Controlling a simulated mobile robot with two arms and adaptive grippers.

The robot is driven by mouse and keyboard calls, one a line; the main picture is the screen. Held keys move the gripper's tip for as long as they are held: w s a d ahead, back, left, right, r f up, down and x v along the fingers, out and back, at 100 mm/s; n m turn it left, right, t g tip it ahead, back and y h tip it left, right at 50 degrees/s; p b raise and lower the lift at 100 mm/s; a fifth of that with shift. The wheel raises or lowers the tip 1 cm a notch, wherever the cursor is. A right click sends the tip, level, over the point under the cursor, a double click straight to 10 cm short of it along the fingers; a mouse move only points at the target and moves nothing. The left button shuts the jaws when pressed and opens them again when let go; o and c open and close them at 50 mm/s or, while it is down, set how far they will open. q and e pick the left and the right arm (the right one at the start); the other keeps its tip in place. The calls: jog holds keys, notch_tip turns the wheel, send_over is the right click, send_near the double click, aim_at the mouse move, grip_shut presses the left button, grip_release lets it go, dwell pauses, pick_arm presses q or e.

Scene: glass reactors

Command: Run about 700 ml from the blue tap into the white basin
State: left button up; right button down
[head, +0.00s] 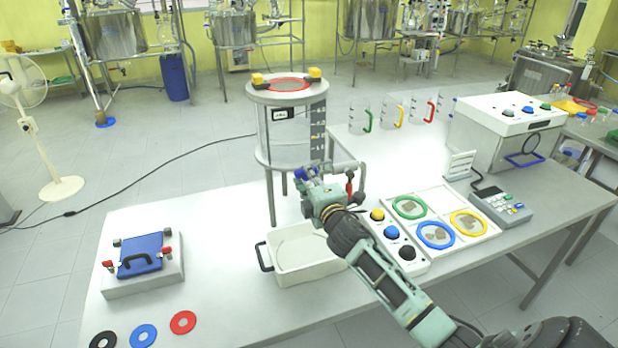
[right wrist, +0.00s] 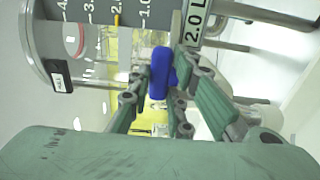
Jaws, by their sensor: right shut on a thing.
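The blue tap (head: 301,174) sits low on the front of a clear cylindrical tank (head: 285,135) with a dark graduated scale. In the right wrist view, its blue handle (right wrist: 160,72) stands between my fingers. My right gripper (head: 317,175) is shut on this handle, and my wrist partly hides the tap's body. The white basin (head: 278,274) with a black side handle stands on the table below the tap. My right arm covers its right side. I cannot make out any stream or the water level. My left gripper is not in view.
A red-handled part (head: 350,188) is just right of my gripper. A button box (head: 412,268) and a tray of coloured rings (head: 476,246) lie to the right.

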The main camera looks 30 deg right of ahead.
dwell(0.3)
jog(key=n+y, duration=0.2)
jog(key=shift+d+y+p, duration=0.35)
jog(key=shift+y+p, duration=0.05)
jog(key=shift+d+f+n+y, duration=0.1)
jog(key=shift+n+y, duration=0.3)
jog(key=shift+y, duration=0.2)
jog(key=shift+d+f+n+y, duration=0.1)
jog(key=shift+n+y, duration=0.3)
jog(key=shift+y, duration=0.2)
jog(key=n+y+b, duration=0.2)
jog(key=y, duration=0.1)
jog(key=shift+d+b, duration=0.15)
jog(key=shift+b, duration=0.15)
jog(key=shift+d+r+n+g+y+b, duration=0.1)
jog(key=shift+n+g+y+b, duration=0.5)
jog(key=shift+n+y+b, duration=0.75)
jog(key=shift+m+y, duration=0.25)
jog(key=shift+m, duration=0.2)
jog(key=c, duration=1.6)
grip_release()
